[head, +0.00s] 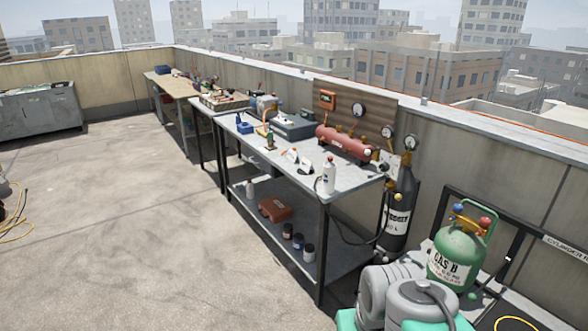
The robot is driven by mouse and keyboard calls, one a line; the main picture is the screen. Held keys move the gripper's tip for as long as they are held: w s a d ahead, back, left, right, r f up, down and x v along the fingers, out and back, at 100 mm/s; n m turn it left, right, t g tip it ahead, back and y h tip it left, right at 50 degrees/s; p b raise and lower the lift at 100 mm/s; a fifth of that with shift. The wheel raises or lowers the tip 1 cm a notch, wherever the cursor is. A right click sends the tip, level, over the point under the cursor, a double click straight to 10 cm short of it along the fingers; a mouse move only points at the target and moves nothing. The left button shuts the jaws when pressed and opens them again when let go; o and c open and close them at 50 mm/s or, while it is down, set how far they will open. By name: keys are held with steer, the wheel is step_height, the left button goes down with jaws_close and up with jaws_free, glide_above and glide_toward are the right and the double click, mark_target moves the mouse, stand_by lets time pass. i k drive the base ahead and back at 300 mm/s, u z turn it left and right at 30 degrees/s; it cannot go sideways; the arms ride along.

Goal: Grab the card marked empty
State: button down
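Two small white pieces that look like folded cards stand on the grey metal workbench (262,172). One white card (292,155) is a little left of the other white card (305,164). Any writing on them is too small to read, so I cannot tell whether either is marked empty. Grey and green parts of my own arm show at the bottom edge, in front of the bench's near end. My gripper is not in view.
A white bottle (329,176) and a red tank (344,143) stand near the cards. A black cylinder (399,212) and a green gas cylinder (458,252) stand right of the bench. The bench has a lower shelf with jars. Open concrete floor (130,220) lies to the left.

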mark_target(305, 164)
steer(key=u, duration=0.5)
steer(key=i, duration=0.95)
steer(key=u, duration=0.85)
steer(key=i, duration=1.5)
steer(key=z, duration=0.35)
steer(key=i, duration=0.8)
steer(key=z, duration=0.3)
